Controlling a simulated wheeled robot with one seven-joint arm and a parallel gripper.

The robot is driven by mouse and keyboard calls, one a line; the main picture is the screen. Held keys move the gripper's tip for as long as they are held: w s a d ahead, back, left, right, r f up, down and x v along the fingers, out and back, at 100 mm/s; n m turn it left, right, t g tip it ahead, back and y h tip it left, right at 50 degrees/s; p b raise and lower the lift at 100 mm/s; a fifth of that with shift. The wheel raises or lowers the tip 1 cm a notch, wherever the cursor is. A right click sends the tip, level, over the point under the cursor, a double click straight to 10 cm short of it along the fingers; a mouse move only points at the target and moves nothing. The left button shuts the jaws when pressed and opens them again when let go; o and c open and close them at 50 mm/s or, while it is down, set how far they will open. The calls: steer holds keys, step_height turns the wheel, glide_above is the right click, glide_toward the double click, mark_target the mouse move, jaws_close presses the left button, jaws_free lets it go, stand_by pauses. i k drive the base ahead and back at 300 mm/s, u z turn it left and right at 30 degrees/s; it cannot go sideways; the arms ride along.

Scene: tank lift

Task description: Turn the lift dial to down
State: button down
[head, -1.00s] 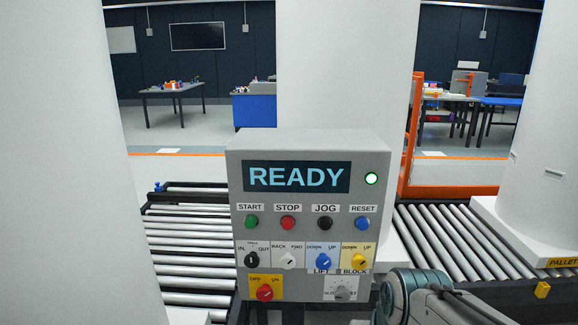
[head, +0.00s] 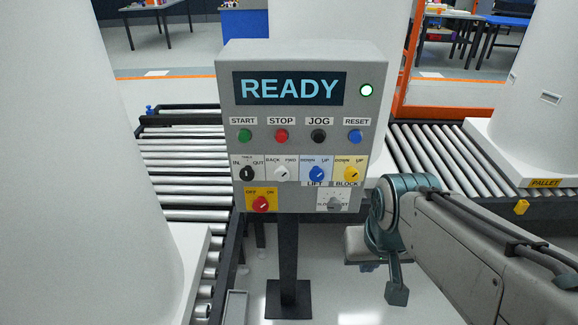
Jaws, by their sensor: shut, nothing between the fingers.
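The lift dial (head: 317,174) is a blue knob on a blue plate marked DOWN on the left and UP on the right, with the word LIFT below. Its white mark seems to lean up and right, toward UP. It sits on the grey control panel (head: 226,120), whose screen reads READY. My gripper (head: 397,292) is in the head view, low and to the right of the panel, pointing down below my teal wrist. It is shut and empty, apart from the dial and the panel. Nothing covers the dial.
A yellow block dial (head: 352,173) sits right beside the lift dial, and a white-plated dial (head: 281,174) on its left. A red dial (head: 260,204) and a grey dial (head: 334,205) sit below. Roller conveyors (head: 185,165) run behind, and a white column (head: 60,160) stands left.

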mark_target(316, 175)
steer(key=z, duration=1.75)
steer(key=k, duration=0.35)
steer(key=u, duration=0.65)
